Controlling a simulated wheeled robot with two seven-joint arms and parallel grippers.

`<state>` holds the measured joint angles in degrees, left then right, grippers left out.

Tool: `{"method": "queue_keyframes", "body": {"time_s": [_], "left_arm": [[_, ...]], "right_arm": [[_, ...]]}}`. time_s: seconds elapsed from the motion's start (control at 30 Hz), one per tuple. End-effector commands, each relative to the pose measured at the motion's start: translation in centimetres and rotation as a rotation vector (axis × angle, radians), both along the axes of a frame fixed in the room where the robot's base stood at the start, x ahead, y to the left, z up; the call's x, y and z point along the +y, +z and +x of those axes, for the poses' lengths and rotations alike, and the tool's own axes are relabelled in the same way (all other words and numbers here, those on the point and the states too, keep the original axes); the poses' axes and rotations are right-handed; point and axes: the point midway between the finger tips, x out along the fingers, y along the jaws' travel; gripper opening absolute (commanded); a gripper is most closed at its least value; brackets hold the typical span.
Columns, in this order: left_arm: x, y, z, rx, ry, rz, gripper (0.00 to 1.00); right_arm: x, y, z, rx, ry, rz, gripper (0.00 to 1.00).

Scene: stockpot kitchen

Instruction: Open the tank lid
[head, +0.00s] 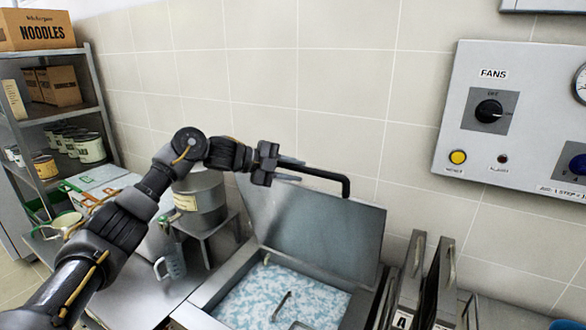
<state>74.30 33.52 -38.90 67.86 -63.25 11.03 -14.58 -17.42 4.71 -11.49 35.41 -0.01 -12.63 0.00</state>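The tank (205,301) is a steel basin at the bottom middle, with blue-and-white mottled contents (255,298) inside. Its grey lid (325,240) stands raised and tilted up at the back, near the tiled wall. A black bent bar (325,174), apparently the lid's handle, shows above the lid's top edge. My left gripper (287,169) is at the left end of this bar, its fingers close around or beside it. Whether the fingers grip the bar I cannot tell. My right gripper is not in view.
A steel pot (200,200) on a stand and a measuring jug (172,264) are left of the tank. Upright panels with handles (439,285) stand close on its right. A control panel (520,120) is on the wall. A shelf (52,115) stands far left.

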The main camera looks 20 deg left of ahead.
Motion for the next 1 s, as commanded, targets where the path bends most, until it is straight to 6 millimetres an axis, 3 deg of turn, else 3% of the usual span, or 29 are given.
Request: {"method": "queue_keyframes", "body": {"time_s": [0.33,0.8,1.0], "left_arm": [[0.5,0.2,-0.2,-0.005,0.001,-0.002,0.27],[7.3,2.7,-4.0,-0.005,0.001,-0.001,0.27],[8.6,3.3,-4.8,-0.003,-0.001,-0.001,0.27]], "right_arm": [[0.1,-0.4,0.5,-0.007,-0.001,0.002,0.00],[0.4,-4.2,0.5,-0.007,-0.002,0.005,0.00],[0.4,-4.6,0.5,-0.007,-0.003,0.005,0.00]]}}
